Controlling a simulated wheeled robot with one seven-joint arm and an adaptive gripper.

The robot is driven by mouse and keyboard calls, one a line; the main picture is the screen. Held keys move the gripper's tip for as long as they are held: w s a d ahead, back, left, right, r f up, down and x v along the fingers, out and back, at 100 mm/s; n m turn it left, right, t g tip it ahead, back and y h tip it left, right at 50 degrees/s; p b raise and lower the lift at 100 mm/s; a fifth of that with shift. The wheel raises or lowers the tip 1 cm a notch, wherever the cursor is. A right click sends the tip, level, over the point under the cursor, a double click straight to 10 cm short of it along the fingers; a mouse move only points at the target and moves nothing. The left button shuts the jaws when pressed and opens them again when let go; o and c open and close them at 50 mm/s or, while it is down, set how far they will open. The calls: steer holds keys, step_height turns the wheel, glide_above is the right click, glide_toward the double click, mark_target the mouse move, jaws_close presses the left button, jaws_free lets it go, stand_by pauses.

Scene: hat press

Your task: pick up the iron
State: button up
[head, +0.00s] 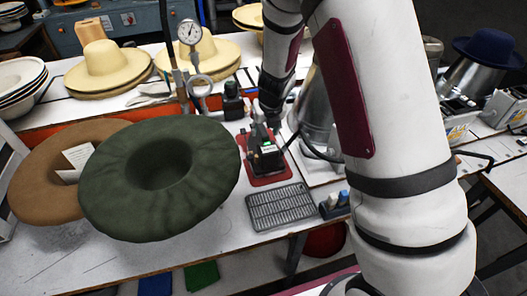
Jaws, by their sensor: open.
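The iron (266,160) is a small dark appliance with a green-lit spot, standing on a red pad (271,181) near the middle of the table. My gripper (265,127) is dark and comes down from above, right at the iron's top. It is open. My arm and the gripper's own body hide part of the iron's upper end, and I cannot tell whether the fingers touch it or are around its handle.
A green felt hat (130,190) and a brown one (45,165) lie to the left.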

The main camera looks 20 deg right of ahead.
mark_target(263, 131)
steer(key=x, duration=0.3)
steer(key=shift+f, duration=0.1)
jaws_close()
steer(key=shift+w, duration=0.1)
steer(key=shift+r, duration=0.25)
